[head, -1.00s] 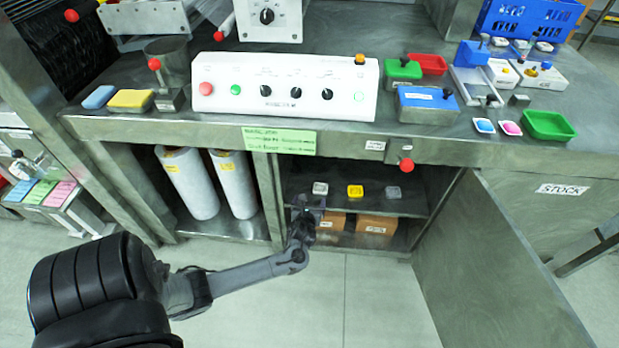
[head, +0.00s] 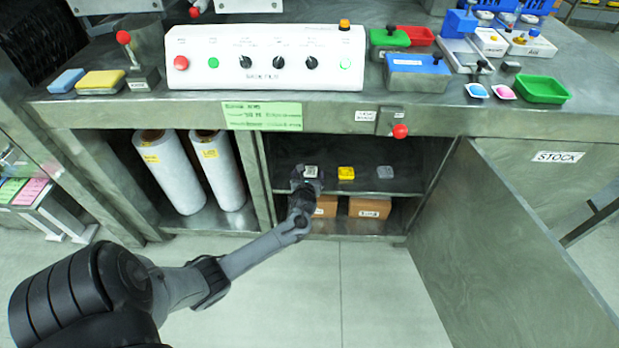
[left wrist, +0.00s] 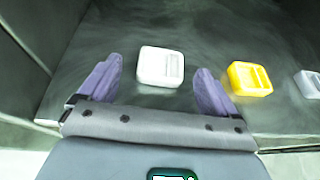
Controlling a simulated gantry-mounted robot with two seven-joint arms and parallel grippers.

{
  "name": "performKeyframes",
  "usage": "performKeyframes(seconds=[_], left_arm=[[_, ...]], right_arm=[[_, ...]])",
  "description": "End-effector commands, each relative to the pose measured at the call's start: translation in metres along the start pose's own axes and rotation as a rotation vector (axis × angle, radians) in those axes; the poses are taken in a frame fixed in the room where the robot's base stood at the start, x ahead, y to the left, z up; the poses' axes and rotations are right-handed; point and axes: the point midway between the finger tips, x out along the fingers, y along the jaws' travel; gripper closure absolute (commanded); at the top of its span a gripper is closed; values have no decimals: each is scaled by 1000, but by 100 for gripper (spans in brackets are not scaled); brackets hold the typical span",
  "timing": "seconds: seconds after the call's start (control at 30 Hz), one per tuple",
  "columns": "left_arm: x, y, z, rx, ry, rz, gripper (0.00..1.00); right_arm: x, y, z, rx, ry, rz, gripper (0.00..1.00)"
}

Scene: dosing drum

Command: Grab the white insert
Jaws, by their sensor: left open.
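The white insert (head: 311,172) sits on the shelf inside the open cabinet, leftmost of a row of three. In the left wrist view the white insert (left wrist: 160,67) lies just ahead of the fingertips and between their lines, not gripped. My left gripper (head: 307,184) is open at the cabinet mouth, just in front of the insert; its two purple fingers (left wrist: 156,88) show apart in the left wrist view. The yellow insert (head: 346,173) is right of the white one, and it shows beyond the right finger in the left wrist view (left wrist: 249,79). My right gripper is not seen.
A grey insert (head: 385,172) is at the row's right end. Cardboard boxes (head: 370,207) stand below the shelf (head: 410,186). The cabinet door (head: 500,245) is swung open on the right. A divider wall (head: 264,185) stands close left of my gripper. White rolls (head: 170,170) are beyond it.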

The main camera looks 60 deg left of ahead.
Motion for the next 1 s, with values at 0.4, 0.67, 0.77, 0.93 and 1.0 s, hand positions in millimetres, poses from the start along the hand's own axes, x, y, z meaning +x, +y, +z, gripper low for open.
performKeyframes(seconds=[0.4,0.67,0.77,0.93,1.0], left_arm=[[27,-2,-2,-1,0,-1,8],[27,-2,-1,-1,0,-1,21],[27,-2,-2,-1,0,-1,36],[27,-2,-2,-1,0,-1,62],[27,-2,-2,-1,0,-1,64]], right_arm=[[25,0,8,0,-2,1,57],[24,1,8,-5,-3,4,57],[24,1,8,-6,-3,5,57],[24,1,8,-6,-2,5,57],[24,1,8,-6,-2,5,57]])
